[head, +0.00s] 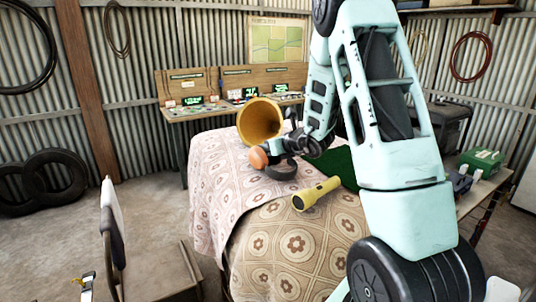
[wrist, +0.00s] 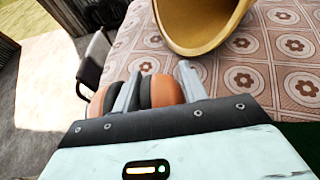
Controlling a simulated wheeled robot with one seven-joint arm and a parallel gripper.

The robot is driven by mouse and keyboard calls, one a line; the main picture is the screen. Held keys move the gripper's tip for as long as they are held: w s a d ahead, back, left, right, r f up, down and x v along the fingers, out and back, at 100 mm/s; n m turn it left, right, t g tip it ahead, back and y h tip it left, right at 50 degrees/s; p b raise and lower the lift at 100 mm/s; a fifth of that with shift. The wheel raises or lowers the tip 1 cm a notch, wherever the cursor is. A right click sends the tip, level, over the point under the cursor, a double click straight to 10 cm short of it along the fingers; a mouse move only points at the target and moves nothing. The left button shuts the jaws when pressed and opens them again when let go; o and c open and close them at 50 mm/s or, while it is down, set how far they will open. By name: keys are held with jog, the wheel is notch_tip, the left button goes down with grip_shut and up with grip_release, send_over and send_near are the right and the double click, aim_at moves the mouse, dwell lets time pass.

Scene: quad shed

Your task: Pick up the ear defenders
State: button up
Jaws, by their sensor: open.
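The ear defenders, with orange cups and black cushions, lie on the patterned cloth of the covered table (head: 290,245), near its far left side. One orange cup (head: 258,157) shows in the head view, beside my gripper (head: 276,150), which partly hides the rest. In the wrist view the ear defenders (wrist: 165,90) are at the fingertips of my gripper (wrist: 158,82). The fingers are open. One cup with its black cushion shows between them, and the other cup (wrist: 97,103) lies outside the left finger. I cannot tell whether either finger touches.
A brass horn (head: 260,118) stands close behind the ear defenders; its rim (wrist: 200,48) is just beyond the right finger. A yellow torch (head: 316,194) lies nearer on the cloth. A chair (head: 113,225) stands left of the table. A workbench with electronics (head: 225,107) is behind.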

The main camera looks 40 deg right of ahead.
jog(key=c, duration=0.7)
